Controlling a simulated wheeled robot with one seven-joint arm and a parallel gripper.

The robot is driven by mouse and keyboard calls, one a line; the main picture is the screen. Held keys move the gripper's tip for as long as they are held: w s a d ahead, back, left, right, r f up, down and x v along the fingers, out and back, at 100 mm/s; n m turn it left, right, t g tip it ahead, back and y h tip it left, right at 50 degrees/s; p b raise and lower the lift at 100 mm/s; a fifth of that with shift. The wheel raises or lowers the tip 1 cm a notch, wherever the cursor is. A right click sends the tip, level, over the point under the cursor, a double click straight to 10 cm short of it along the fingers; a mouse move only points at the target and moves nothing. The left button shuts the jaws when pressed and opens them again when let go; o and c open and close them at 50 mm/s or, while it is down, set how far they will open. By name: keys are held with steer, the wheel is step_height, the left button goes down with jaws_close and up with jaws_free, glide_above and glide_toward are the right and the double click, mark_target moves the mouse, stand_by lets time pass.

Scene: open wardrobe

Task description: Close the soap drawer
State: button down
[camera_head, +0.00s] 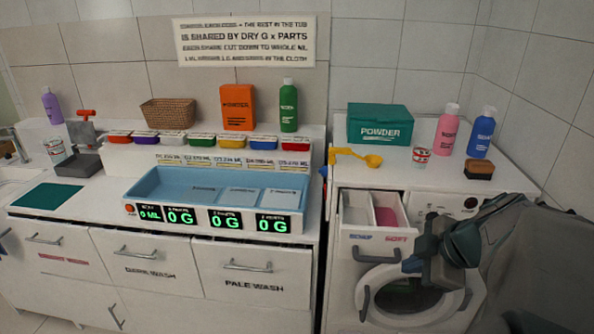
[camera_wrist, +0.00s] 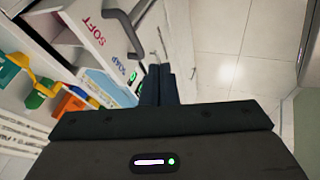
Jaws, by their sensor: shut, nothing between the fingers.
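The soap drawer (camera_head: 350,238) is pulled out at the top left of the washing machine's front in the head view. Its inside shows two compartments, one pale and one with pink in it. Its front carries the words SOAP and SOFT and a grey bar handle (camera_head: 376,257). The drawer front (camera_wrist: 88,15) also fills the upper left of the wrist view, with the handle (camera_wrist: 124,30) standing out from it. My gripper (camera_head: 413,264) is just right of the handle in the head view. In the wrist view my gripper (camera_wrist: 158,84) has its fingers together and empty, near the SOAP end; contact is unclear.
The round washer door (camera_head: 385,318) is below the drawer, partly hidden by my arm. Bottles, a green powder box (camera_head: 380,125) and a yellow scoop (camera_head: 373,160) stand on top. A blue tray (camera_head: 160,186) sits on the left counter. Floor shows in the wrist view's upper right.

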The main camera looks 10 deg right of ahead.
mark_target(385, 262)
steer(key=shift+w+a+f+p, duration=0.2)
steer(key=shift+w+f+p, duration=0.4)
steer(key=shift+w+f, duration=1.5)
steer(key=shift+w+a+f+p, duration=0.2)
steer(key=shift+w+f+p, duration=0.4)
steer(key=shift+w+f, duration=1.4)
